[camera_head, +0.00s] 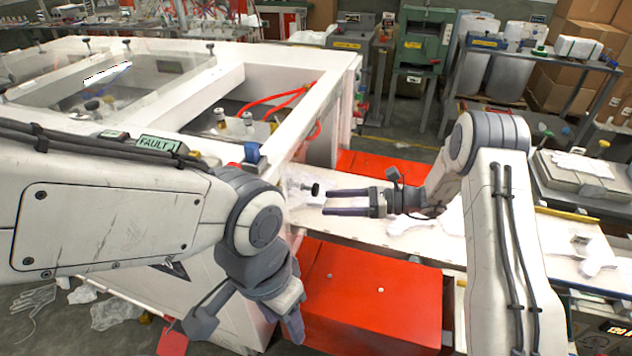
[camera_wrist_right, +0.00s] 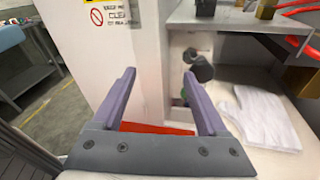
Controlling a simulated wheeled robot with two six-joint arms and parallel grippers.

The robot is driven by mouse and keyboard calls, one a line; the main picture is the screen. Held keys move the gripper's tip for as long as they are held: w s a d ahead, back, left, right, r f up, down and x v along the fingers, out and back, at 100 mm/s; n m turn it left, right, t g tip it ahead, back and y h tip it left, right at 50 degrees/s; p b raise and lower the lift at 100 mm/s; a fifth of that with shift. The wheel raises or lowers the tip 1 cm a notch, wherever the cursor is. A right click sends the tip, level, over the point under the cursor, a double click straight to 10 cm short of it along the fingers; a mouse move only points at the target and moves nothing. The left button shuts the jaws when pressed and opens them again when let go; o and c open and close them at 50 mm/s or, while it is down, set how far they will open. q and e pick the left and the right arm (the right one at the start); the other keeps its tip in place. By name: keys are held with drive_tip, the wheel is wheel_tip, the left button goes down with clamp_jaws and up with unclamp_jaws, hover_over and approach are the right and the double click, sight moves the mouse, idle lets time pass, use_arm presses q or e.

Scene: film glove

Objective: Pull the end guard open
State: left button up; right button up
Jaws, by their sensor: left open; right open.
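The end guard (camera_head: 300,183) looks like a clear panel at the near right end of the white machine, with a black knob (camera_head: 314,188) on it. The knob also shows in the right wrist view (camera_wrist_right: 202,68), beyond the right fingertip. My right gripper (camera_head: 326,201) is open and empty, its purple fingers pointing left toward the knob. In the right wrist view the jaws (camera_wrist_right: 159,74) are apart with nothing between them, and the knob is just right of them. My left gripper (camera_head: 247,326) is open and low, in front of the machine's side, away from the guard.
White gloves (camera_wrist_right: 265,118) lie on the pale surface beside the guard; more lie along the bench (camera_head: 600,256). A red cabinet (camera_head: 370,295) stands below the bench. The white machine frame (camera_head: 290,65) fills the upper left. A bare glove (camera_head: 32,300) lies on the floor.

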sight(319, 189)
drive_tip(key=w+d+f+m+t, duration=0.2)
drive_tip(key=w+d+m+t, duration=0.2)
drive_tip(key=d, duration=0.1)
drive_tip(key=shift+y, duration=0.3)
drive_tip(key=p+x, duration=0.4)
drive_tip(key=x, duration=0.5)
drive_tip(key=shift+s+a+r, duration=0.1)
drive_tip(key=shift+a, duration=0.05)
drive_tip(key=shift+w+a, duration=0.2)
drive_tip(key=shift+a, duration=0.35)
clamp_jaws()
